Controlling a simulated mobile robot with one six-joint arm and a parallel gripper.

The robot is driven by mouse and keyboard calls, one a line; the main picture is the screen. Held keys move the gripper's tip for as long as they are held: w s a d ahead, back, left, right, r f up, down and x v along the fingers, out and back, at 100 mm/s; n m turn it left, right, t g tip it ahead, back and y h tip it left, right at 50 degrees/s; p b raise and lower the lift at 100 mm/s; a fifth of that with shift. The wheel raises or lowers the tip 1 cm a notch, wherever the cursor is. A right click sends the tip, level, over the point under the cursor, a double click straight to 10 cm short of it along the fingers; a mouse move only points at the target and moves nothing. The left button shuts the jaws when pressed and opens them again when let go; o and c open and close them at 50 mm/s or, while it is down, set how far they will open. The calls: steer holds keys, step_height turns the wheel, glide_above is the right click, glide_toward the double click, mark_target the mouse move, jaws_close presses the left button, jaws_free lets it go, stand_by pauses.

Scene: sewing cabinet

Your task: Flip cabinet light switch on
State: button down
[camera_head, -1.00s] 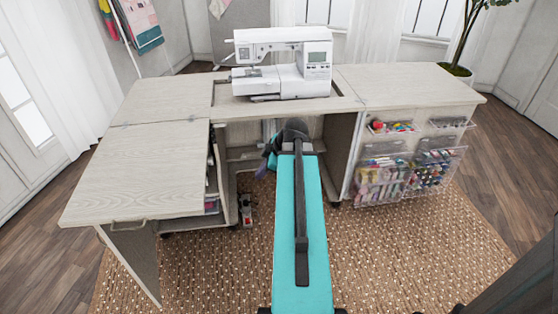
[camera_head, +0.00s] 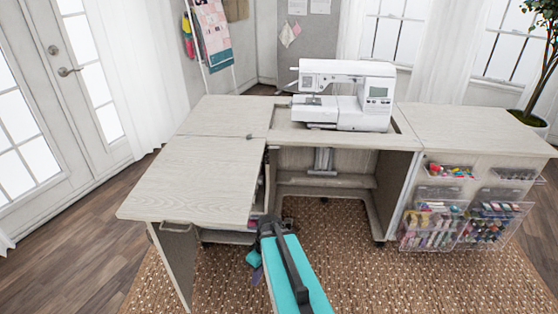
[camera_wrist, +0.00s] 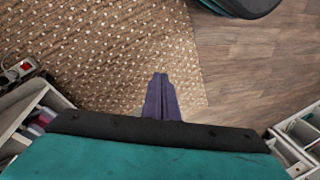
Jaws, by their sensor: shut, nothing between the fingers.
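The sewing cabinet (camera_head: 208,173) stands ahead with its worktop spread open and its knee space facing me. I cannot make out a light switch on it in the head view. The wrist view shows a small grey and red device (camera_wrist: 17,71) at the left edge, low beside the cabinet shelves; I cannot tell whether it is the switch. My gripper (camera_wrist: 160,78) is shut and empty, its purple fingers pointing over the rug. In the head view my gripper (camera_head: 256,275) is low in front of the cabinet's left section, partly hidden by my arm.
A white sewing machine (camera_head: 345,96) sits on the cabinet top. The left leaf (camera_head: 190,180) overhangs the area left of my arm. Clear bins (camera_head: 430,228) hang on the right front. The patterned rug (camera_head: 370,280) is clear right of my arm.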

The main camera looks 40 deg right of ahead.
steer(key=s+a+f+m+g+h, duration=0.3)
steer(key=s+a+f+g, duration=0.2)
steer(key=s+a+f, duration=1)
steer(key=s+a, duration=0.1)
steer(key=s, duration=0.3)
steer(key=shift+a+f+g, duration=0.3)
steer(key=shift+f, duration=0.1)
steer(key=shift+a, duration=0.15)
